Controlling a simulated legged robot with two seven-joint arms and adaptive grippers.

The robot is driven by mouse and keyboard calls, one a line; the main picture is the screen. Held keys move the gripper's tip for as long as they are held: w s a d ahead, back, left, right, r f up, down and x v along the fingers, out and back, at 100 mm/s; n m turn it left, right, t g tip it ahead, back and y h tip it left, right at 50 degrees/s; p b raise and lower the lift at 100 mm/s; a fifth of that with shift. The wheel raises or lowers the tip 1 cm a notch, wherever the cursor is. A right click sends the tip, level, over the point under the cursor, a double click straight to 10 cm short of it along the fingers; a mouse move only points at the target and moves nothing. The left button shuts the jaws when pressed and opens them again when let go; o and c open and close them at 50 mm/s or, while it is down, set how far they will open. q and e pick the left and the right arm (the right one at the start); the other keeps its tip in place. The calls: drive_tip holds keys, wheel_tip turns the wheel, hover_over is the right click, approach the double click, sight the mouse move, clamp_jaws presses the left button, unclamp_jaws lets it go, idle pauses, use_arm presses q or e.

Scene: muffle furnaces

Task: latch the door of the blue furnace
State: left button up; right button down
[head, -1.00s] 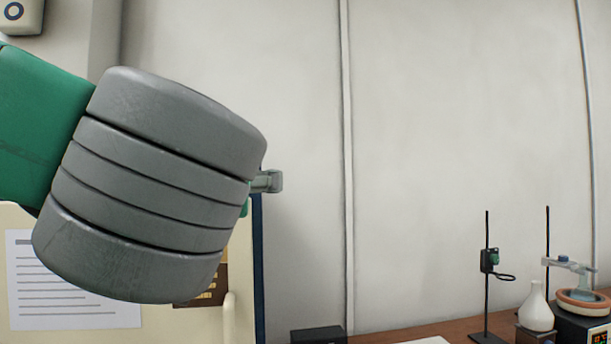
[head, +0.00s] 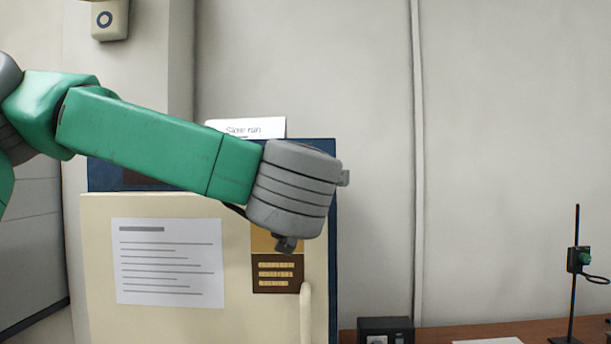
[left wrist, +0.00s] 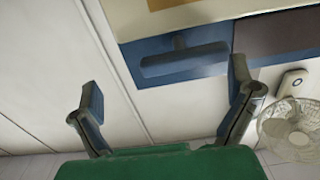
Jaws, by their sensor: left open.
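The blue furnace (head: 333,230) stands left of centre in the head view. Its cream door (head: 150,325) faces me and looks closed or nearly so; I cannot tell whether it is latched. A pale upright handle (head: 306,315) is low on the door's right side. My left gripper (head: 315,210) is in front of the door's upper right, mostly hidden behind my grey wrist. In the left wrist view, my left gripper (left wrist: 166,88) is open and empty. A blue-grey bar-shaped handle (left wrist: 185,62) on the blue furnace lies ahead of the fingers, apart from them.
A printed sheet (head: 168,285) and a brown label (head: 277,275) are on the door. A white sign (head: 250,127) stands on top of the furnace. A black box (head: 386,328) and a stand (head: 575,290) are to the right. A fan (left wrist: 295,130) shows in the left wrist view.

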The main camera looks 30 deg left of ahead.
use_arm(q)
drive_tip(key=a, duration=0.4)
drive_tip(key=shift+f, duration=0.3)
drive_tip(key=c, duration=0.9)
drive_tip(key=shift+a, duration=0.15)
drive_tip(key=shift+c, duration=0.5)
drive_tip(key=shift+d, duration=0.25)
drive_tip(key=shift+c, duration=0.6)
drive_tip(key=shift+d+r, duration=0.1)
drive_tip(key=shift+d, duration=0.55)
drive_tip(key=shift+c, duration=0.2)
drive_tip(key=shift+a, duration=0.35)
use_arm(e)
drive_tip(key=shift+a+r, duration=0.25)
drive_tip(key=shift+a, duration=0.8)
use_arm(q)
drive_tip(key=shift+d, duration=0.15)
use_arm(e)
drive_tip(key=shift+d, duration=0.1)
